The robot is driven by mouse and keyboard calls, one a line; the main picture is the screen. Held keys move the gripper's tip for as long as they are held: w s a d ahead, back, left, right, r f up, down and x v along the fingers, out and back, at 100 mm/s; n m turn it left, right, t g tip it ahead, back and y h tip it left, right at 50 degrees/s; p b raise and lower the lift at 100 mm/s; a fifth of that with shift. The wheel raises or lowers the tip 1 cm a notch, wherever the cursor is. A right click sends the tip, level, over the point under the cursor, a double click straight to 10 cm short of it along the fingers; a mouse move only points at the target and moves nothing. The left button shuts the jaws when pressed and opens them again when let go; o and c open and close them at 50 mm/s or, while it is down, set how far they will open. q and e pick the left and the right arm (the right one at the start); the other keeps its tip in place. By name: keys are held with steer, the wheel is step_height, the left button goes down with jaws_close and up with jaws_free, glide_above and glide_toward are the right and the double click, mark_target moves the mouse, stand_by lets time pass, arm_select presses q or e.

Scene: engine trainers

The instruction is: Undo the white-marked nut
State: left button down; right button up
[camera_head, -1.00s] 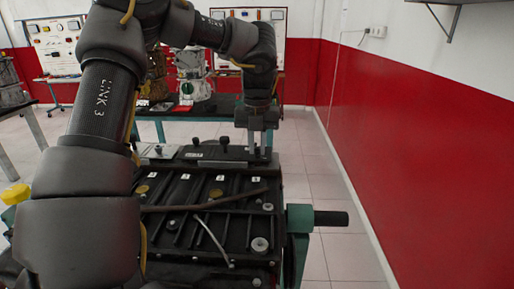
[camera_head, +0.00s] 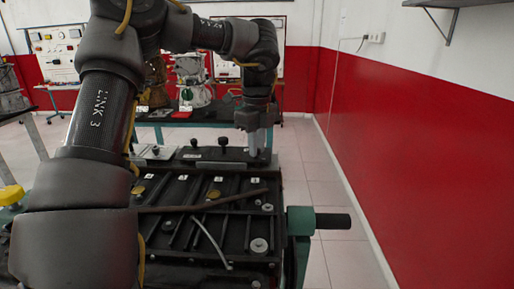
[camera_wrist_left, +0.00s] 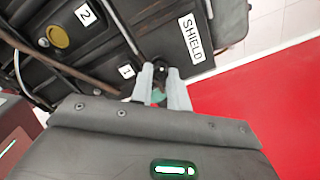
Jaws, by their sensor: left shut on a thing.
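My left gripper (camera_head: 258,152) points down at the far right end of the black engine block (camera_head: 190,228). In the left wrist view its two pale fingers (camera_wrist_left: 160,78) are close together at a small dark nut (camera_wrist_left: 160,63) with a white spot, beside the SHIELD label. The fingers are shut on this nut, and their tips partly hide it. In the head view the nut is too small and covered to make out. My right gripper is in neither view.
A black-ended shaft (camera_head: 333,221) sticks out right. A red and white wall (camera_head: 420,150) stands at the right, with clear floor before it.

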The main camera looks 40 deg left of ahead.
arm_select(q)
steer(key=n+b, duration=0.1)
steer(key=n, duration=0.3)
steer(key=shift+a+n, duration=0.1)
steer(key=shift+n, duration=0.8)
steer(key=shift+n+b, duration=0.35)
steer(key=shift+n, duration=0.05)
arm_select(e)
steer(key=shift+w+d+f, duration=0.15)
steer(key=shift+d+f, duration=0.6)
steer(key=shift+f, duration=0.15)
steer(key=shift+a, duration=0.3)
arm_select(q)
steer(key=c, duration=1.3)
jaws_free()
steer(key=shift+c, duration=0.2)
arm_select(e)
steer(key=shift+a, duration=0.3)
